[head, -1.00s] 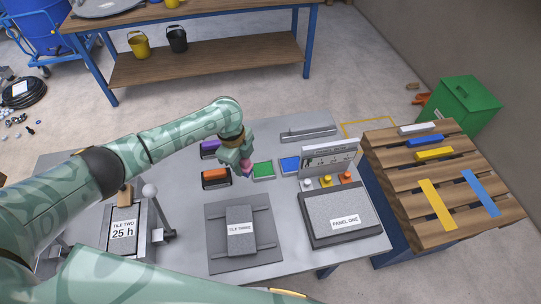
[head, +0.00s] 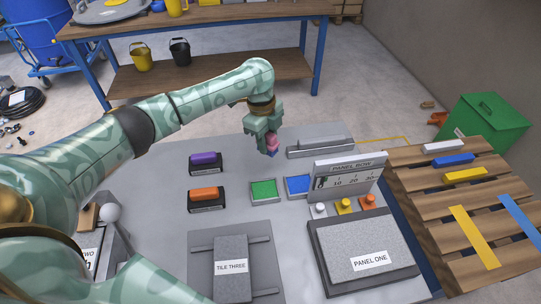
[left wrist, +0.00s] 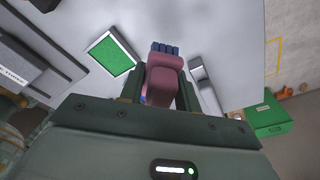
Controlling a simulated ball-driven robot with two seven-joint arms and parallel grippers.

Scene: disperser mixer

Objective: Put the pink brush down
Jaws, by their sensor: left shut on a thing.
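My left gripper (head: 266,146) is shut on the pink brush (head: 271,146), above the grey table behind the green pad. In the left wrist view the pink brush (left wrist: 164,80) sits between the two fingers, with blue bristles (left wrist: 165,48) at its far end. The gripper hides part of the brush in the head view. I cannot tell whether the bristles touch the table. My right gripper is not in view.
A purple brush (head: 205,158) and an orange brush (head: 206,194) stand on black bases to the left. Green (head: 263,190) and blue (head: 298,185) pads lie in front. A grey block (head: 320,142) and the panel box (head: 345,180) are to the right.

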